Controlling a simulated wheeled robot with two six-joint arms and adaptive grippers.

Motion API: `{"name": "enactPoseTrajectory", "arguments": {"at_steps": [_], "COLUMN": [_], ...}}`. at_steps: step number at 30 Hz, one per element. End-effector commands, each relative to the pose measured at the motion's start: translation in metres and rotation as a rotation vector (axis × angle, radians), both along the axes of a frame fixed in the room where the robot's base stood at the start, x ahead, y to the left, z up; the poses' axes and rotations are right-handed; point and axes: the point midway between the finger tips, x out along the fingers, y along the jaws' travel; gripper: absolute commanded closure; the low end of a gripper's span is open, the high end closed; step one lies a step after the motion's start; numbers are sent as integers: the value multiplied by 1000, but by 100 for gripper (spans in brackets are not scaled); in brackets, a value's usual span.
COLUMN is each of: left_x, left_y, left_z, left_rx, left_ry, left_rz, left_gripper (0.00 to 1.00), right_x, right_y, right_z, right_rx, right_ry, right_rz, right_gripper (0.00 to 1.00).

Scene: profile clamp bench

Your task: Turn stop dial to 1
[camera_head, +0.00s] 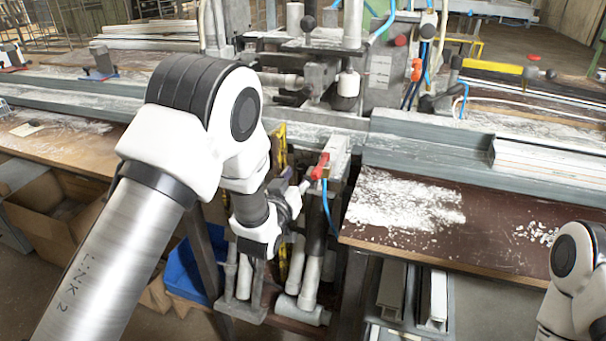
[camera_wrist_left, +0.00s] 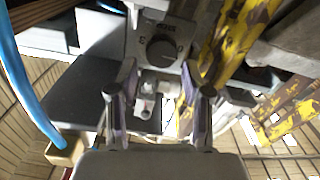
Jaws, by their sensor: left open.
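The stop dial (camera_wrist_left: 161,52) is a round dark knob on a grey plate in the left wrist view. Small marks surround it, too blurred to read surely, so I cannot tell its setting. My left gripper (camera_wrist_left: 158,82) is open, its two fingers apart below the dial in the picture, with nothing held between them. In the head view my left gripper (camera_head: 296,194) is partly hidden by its own wrist, close to the machine's front. The dial cannot be made out there. Only part of my right arm shows at the right edge; its gripper is out of view.
A red-handled lever (camera_head: 320,166) and blue hose stand close to the left gripper. A brown tabletop (camera_head: 480,255) with white debris lies right. A blue bin (camera_head: 185,275) is below.

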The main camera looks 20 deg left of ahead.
Motion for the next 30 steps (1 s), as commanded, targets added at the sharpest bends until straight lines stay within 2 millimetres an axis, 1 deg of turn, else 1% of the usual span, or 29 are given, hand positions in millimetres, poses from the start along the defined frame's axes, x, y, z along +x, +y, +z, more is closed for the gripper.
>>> {"name": "enactPoseTrajectory", "arguments": {"at_steps": [1,3,6,13,14,15,17,18,26,30], "left_x": [10,21,30,33,33,33,32,32,32,32], "left_y": [0,-1,-1,-1,-1,-1,-1,-1,-1,-1], "left_z": [0,0,-1,-1,-1,-1,-1,-1,-1,-2], "left_rx": [0,0,0,0,0,0,0,0,8,39], "left_ry": [-2,-1,1,3,3,3,3,3,3,2], "left_rz": [0,0,0,0,0,0,0,0,0,1], "left_gripper": [51,51,51,51,54,69,90,96,96,96], "right_x": [0,0,0,0,0,0,0,0,0,0], "right_y": [0,0,0,0,0,0,0,0,0,0], "right_z": [0,0,0,0,0,0,-1,-1,-1,-2], "right_rx": [0,0,0,0,0,0,0,0,0,0], "right_ry": [0,0,0,1,1,1,1,1,1,1], "right_rz": [0,0,0,0,0,0,0,0,0,0], "right_gripper": [60,60,60,60,60,60,60,60,60,60]}}
